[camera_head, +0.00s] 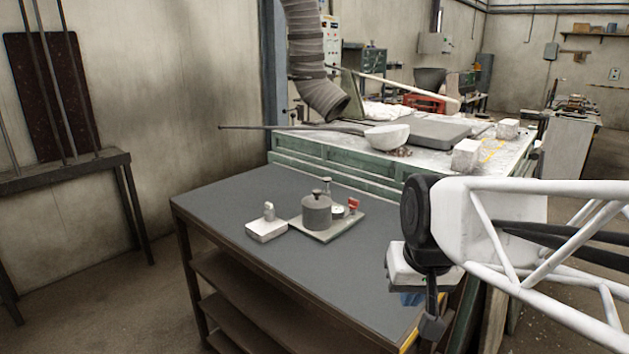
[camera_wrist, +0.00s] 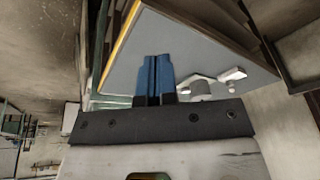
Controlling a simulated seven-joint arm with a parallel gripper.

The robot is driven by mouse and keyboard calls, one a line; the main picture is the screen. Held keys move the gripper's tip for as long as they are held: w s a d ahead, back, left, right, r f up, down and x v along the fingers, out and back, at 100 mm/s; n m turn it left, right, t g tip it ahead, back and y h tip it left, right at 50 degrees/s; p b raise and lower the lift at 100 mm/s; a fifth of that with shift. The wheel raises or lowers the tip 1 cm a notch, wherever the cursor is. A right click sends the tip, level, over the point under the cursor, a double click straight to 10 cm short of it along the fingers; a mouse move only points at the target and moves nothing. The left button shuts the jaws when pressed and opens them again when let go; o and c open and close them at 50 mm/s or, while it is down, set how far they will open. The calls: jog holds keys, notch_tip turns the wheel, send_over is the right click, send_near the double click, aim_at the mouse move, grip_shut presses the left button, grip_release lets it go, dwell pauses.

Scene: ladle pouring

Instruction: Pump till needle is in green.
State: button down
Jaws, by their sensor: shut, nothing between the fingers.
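A grey cylinder with a small knob on top, which looks like the pump (camera_head: 317,213), stands on a light flat plate (camera_head: 316,238) on the dark table. Beside it on the plate are a small round dial, likely the gauge (camera_head: 337,212), and a red part (camera_head: 353,205). The needle is too small to read. The cylinder shows small in the wrist view (camera_wrist: 195,90). My gripper (camera_head: 411,299) hangs to the right of the plate, near the table's right edge, apart from everything. Its blue fingers (camera_wrist: 156,62) are together and empty.
A white block (camera_head: 267,230) with a small upright piece lies left of the plate. The table's (camera_head: 230,205) front half is clear. Behind it, a green workbench (camera_head: 330,180) carries a white bowl (camera_head: 387,137) with a long handle and pale blocks (camera_head: 466,155). A duct hangs above.

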jog(key=w+a+r+m+t+y, duration=0.1)
jog(key=w+r, duration=0.2)
jog(key=w, duration=0.7)
jog(key=w+a+r, duration=0.1)
jog(key=w+r, duration=0.3)
jog(key=w, duration=0.5)
jog(key=m+t+y, duration=0.2)
jog(key=m+t, duration=0.1)
jog(key=t, duration=0.1)
send_over(328, 178)
jog(key=shift+d+f, duration=0.1)
jog(key=shift+f, duration=1.85)
jog(key=shift+f, duration=0.1)
jog(key=shift+f, duration=4.3)
jog(key=shift+f, duration=0.45)
